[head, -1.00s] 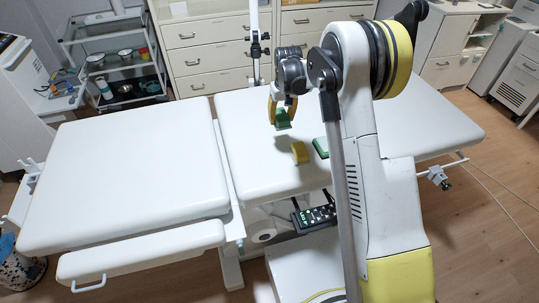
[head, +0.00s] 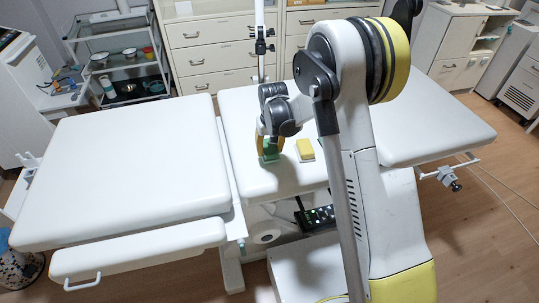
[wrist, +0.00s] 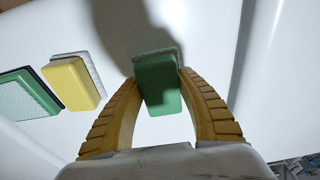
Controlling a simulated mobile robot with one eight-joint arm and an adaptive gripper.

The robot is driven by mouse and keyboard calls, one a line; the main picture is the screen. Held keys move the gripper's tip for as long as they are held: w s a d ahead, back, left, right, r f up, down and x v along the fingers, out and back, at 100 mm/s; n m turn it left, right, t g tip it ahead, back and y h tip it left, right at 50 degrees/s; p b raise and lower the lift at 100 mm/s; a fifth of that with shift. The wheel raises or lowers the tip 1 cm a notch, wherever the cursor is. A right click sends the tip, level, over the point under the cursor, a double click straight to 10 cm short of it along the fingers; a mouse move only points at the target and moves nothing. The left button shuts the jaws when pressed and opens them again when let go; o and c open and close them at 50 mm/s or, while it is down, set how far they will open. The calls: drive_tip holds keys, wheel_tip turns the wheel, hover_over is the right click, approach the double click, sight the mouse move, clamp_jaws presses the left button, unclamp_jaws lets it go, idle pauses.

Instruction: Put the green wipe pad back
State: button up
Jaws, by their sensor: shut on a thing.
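My gripper (head: 268,150) is shut on the green wipe pad (head: 270,155), left of the yellow pad. In the wrist view my two yellow fingers (wrist: 162,100) press on both sides of the green pad (wrist: 160,92), which has a grey textured edge at its far end. The pad is at or close above the white couch top (head: 240,180); I cannot tell if it touches. A green-rimmed piece with a pale textured face (wrist: 28,95) lies at the left of the wrist view. In the head view my arm hides that spot.
The yellow pad (head: 306,149) lies flat on the couch and also shows in the wrist view (wrist: 73,84). The left couch section (head: 120,170) is bare. A hand control (head: 318,217) sits at the couch's near side. Drawer cabinets (head: 220,55) stand behind.

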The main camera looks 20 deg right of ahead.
drive_tip(key=shift+f, duration=0.8)
drive_tip(key=shift+f, duration=0.15)
drive_tip(key=o, duration=1.3)
